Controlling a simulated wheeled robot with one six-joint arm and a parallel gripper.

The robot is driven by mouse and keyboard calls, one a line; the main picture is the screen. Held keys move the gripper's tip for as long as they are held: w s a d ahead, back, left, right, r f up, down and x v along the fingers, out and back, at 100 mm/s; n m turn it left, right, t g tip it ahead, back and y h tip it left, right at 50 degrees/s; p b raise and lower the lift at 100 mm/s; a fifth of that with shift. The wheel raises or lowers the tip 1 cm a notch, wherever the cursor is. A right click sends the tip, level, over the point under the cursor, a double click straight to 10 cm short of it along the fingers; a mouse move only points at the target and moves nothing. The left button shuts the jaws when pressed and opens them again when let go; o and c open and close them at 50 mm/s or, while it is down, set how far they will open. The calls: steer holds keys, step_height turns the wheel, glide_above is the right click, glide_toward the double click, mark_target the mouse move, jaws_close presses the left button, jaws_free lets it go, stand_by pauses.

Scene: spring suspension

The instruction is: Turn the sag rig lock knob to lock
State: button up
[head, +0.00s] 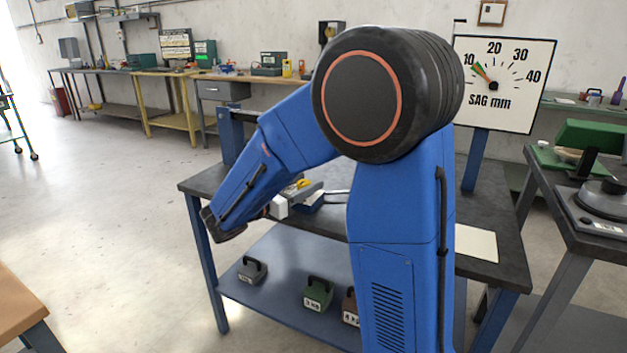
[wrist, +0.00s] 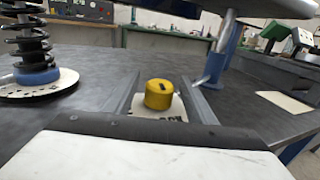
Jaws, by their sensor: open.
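The lock knob (wrist: 158,95) is a yellow round cap with a dark mark on its top. It sits on a pale label plate (wrist: 174,113) with dark lettering, partly hidden. My gripper (wrist: 160,78) is open, with one grey finger on each side of the knob and gaps visible between. In the head view my gripper (head: 304,190) is low over the dark bench, and the yellow knob (head: 303,183) shows small beside its fingers. The lock wording cannot be read.
A black coil spring (wrist: 22,40) on a blue seat stands at left on a marked white disc (wrist: 40,86). A blue post (wrist: 221,52) rises behind at right. The sag dial (head: 503,85) stands behind the bench (head: 480,225). A pale sheet (head: 477,244) lies at the bench's right.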

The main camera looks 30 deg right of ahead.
mark_target(309, 181)
steer(key=shift+x, duration=1.85)
